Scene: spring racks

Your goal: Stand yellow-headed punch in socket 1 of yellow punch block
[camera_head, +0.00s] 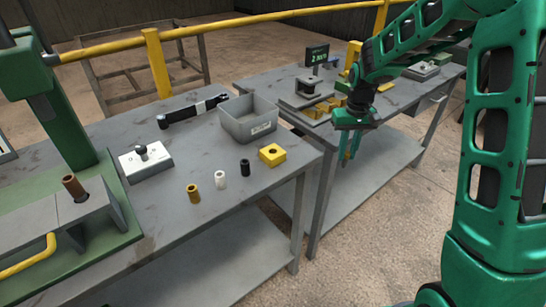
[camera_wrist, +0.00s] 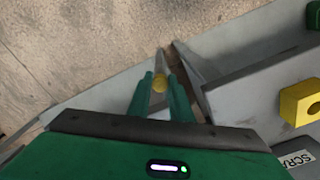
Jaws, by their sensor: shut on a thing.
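My gripper (camera_head: 347,155) hangs fingers-down over the gap by the right-hand bench. In the wrist view my gripper (camera_wrist: 160,88) is shut on the yellow-headed punch (camera_wrist: 160,84). The punch cannot be made out clearly in the head view. A yellow block (camera_head: 272,156) with one dark hole stands at the right end of the near bench, apart from my gripper; the wrist view shows it too (camera_wrist: 303,101). I cannot tell whether it is the punch block. More yellow pieces (camera_head: 318,108) lie on the right-hand bench.
A grey bin (camera_head: 249,120) stands behind the yellow block. Black (camera_head: 245,167), white (camera_head: 220,179) and brass-coloured (camera_head: 193,193) cylinders stand in a row left of it. A small display (camera_head: 317,55) stands on the right-hand bench. A gap separates the benches.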

